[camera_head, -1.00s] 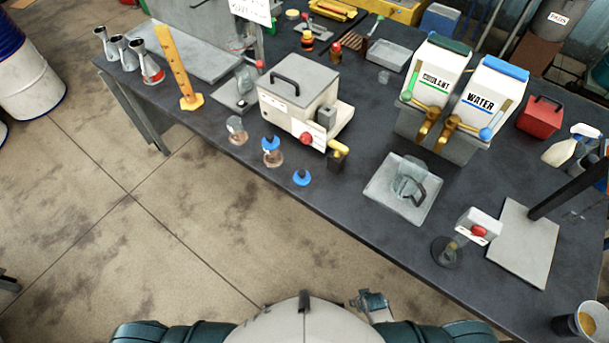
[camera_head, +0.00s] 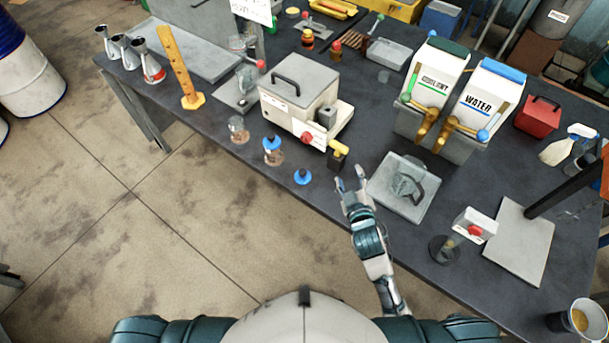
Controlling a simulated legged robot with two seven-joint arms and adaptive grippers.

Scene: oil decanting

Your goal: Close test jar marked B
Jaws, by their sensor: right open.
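Two small glass jars stand near the table's front edge, left of centre. One jar (camera_head: 238,132) is clear and uncapped. The other jar (camera_head: 273,156) has a blue cap on top and brownish contents. A loose blue cap (camera_head: 303,177) lies on the table to their right. No letter is readable on either jar, so I cannot tell which is B. My right gripper (camera_head: 350,178) is open and empty, over the table's front edge to the right of the loose cap and apart from it. My left gripper is not in view.
A white box machine (camera_head: 297,95) with a handle stands behind the jars. Coolant (camera_head: 432,75) and water (camera_head: 488,98) dispensers stand beyond. Table around the loose cap is clear.

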